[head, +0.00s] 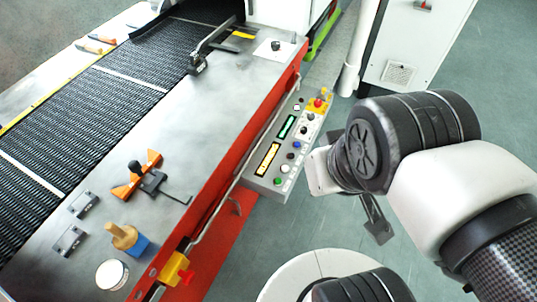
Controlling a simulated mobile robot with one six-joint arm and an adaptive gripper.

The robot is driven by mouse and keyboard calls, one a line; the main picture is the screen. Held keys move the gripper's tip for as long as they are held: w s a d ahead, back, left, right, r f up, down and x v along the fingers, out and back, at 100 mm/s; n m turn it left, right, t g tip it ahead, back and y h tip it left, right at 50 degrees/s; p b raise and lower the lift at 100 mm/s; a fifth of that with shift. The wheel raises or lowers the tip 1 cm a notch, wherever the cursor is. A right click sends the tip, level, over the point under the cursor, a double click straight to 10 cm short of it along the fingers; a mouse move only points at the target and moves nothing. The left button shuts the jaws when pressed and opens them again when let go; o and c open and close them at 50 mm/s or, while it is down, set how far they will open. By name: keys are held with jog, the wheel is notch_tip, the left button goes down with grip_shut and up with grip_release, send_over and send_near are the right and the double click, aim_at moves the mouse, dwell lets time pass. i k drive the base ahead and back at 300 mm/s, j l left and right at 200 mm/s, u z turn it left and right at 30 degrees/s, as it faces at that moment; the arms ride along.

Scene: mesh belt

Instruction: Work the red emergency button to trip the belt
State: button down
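The red emergency button (318,103) sits on a yellow base at the far end of the grey control panel (268,183), which runs along the red side of the belt machine. Its top shows clear in the head view, with nothing touching it. My gripper (376,222) is to the right of the panel and nearer the camera than the button. Only a dark part of it shows below my wrist. The rest is hidden behind the wrist, so I cannot tell whether it is open or shut.
The panel carries two lit displays (267,159) and several small knobs. The dark mesh belt (120,98) runs along the left. A metal deck holds an orange clamp (137,176), a wooden-handled tool (124,236) and a white-topped jar (112,274). A white pipe (356,50) stands beyond the button.

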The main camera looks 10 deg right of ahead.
aim_at(188, 277)
jog(key=u, duration=0.45)
jog(key=k+u, duration=0.1)
jog(key=u, duration=0.3)
jog(key=j+u, duration=0.1)
jog(key=u, duration=0.8)
jog(key=k+j, duration=0.05)
